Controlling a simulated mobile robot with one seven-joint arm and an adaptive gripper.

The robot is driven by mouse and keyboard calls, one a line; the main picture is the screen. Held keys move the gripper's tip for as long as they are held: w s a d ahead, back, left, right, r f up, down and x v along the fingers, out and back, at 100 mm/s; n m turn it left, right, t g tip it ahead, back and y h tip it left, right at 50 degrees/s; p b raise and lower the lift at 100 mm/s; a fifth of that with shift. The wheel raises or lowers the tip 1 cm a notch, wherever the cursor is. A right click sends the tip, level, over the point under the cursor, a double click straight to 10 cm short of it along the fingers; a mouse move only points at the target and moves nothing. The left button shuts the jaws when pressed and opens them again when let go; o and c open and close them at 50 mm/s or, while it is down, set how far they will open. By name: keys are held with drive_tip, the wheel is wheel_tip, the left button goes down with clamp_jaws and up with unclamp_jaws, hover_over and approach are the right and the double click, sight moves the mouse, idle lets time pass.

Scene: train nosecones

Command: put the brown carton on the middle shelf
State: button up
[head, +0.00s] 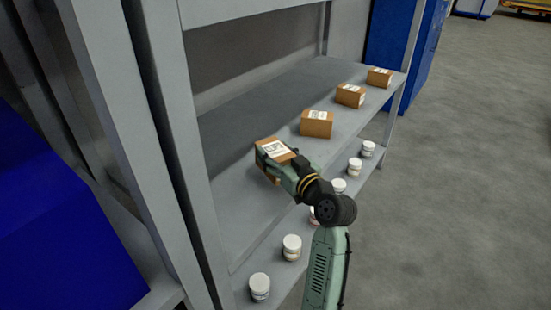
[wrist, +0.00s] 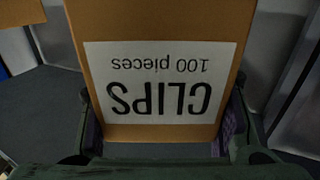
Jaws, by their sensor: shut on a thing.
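A brown carton (head: 273,148) with a white label is at the near end of the middle shelf (head: 245,195), at the shelf's left in the head view. My gripper (head: 277,165) is shut on this carton. In the wrist view the carton (wrist: 160,22) fills the middle between the two fingers (wrist: 160,145), its label reading "CLIPS 100 pieces" upside down. The carton is at the shelf surface or just above it; its underside is hidden, so I cannot tell whether it touches.
Several similar brown cartons (head: 316,123) stand in a row farther along the middle shelf. White jars (head: 292,247) stand on the lower shelf. A grey upright post (head: 180,130) is close on the left. Open floor (head: 450,180) lies to the right.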

wheel_tip(320, 180, down, 3)
drive_tip(key=shift+f+p, duration=0.2)
drive_tip(key=shift+p, duration=0.2)
drive_tip(key=shift+f+b, duration=0.3)
drive_tip(key=shift+b, duration=0.05)
drive_tip(key=o, duration=1.3)
drive_tip(key=shift+r, duration=0.1)
drive_tip(key=shift+r+p, duration=0.25)
drive_tip(key=shift+p, duration=0.15)
drive_tip(key=shift+b+v, duration=1.95)
drive_tip(key=shift+v, duration=4)
